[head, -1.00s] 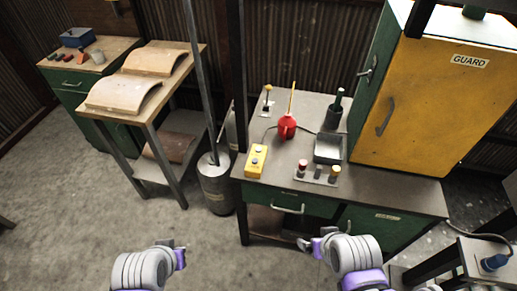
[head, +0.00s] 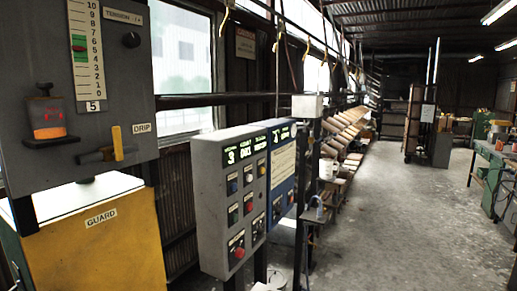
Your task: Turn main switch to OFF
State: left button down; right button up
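A grey control panel (head: 208,205) stands in the middle of the head view, with several small switches and buttons and lit green displays along its top. A red knob (head: 237,252) sits low on its face. A narrower blue-edged panel (head: 282,178) stands right beside it with a dark knob and a pale notice. Labels on the switches are too small to read, so I cannot tell which one is the main switch or how it is set. Neither of my grippers can be made out.
A grey box (head: 130,85) with a tension scale and drip lever is at the left, above the yellow guard cabinet (head: 100,245). A rack of tan curved pieces (head: 345,135) runs along the wall. Open concrete floor (head: 410,220) lies to the right.

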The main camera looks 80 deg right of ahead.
aim_at(240, 252)
jog(key=k+l, duration=0.15)
jog(key=k, duration=0.3)
jog(key=k+l+z, duration=0.15)
jog(key=k+z, duration=0.15)
jog(key=z, duration=0.15)
jog(key=k+l+z, duration=0.25)
jog(key=z, duration=1.4)
